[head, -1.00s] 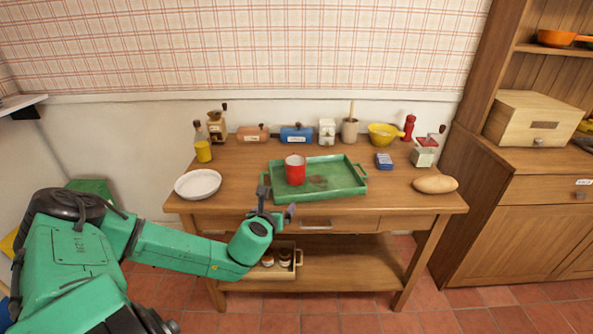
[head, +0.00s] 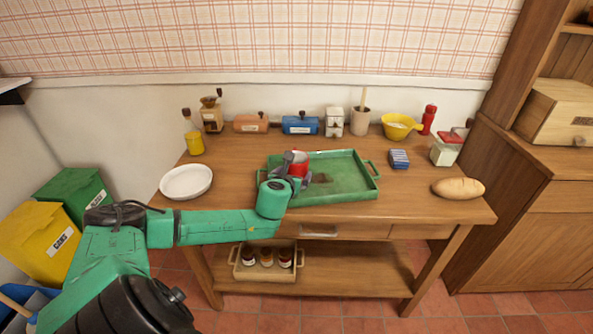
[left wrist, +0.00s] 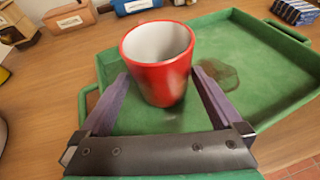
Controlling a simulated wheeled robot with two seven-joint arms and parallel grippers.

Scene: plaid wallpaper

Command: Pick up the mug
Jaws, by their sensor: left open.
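The red mug (head: 299,160) with a pale inside stands upright at the left end of the green tray (head: 345,185) on the wooden table. It also shows in the left wrist view (left wrist: 160,80), with no handle visible there. My left gripper (head: 296,170) is open at the mug's near side and partly covers it in the head view. In the left wrist view my left gripper (left wrist: 160,95) has one finger on each side of the mug's lower part. I cannot tell whether either finger touches it. My right gripper is not in view.
A white plate (head: 186,182) lies left of the tray, and bread (head: 458,188) lies at the right. A blue box (head: 300,124), a yellow bowl (head: 397,127) and several other items line the back. A dark patch (left wrist: 216,75) marks the tray floor right of the mug.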

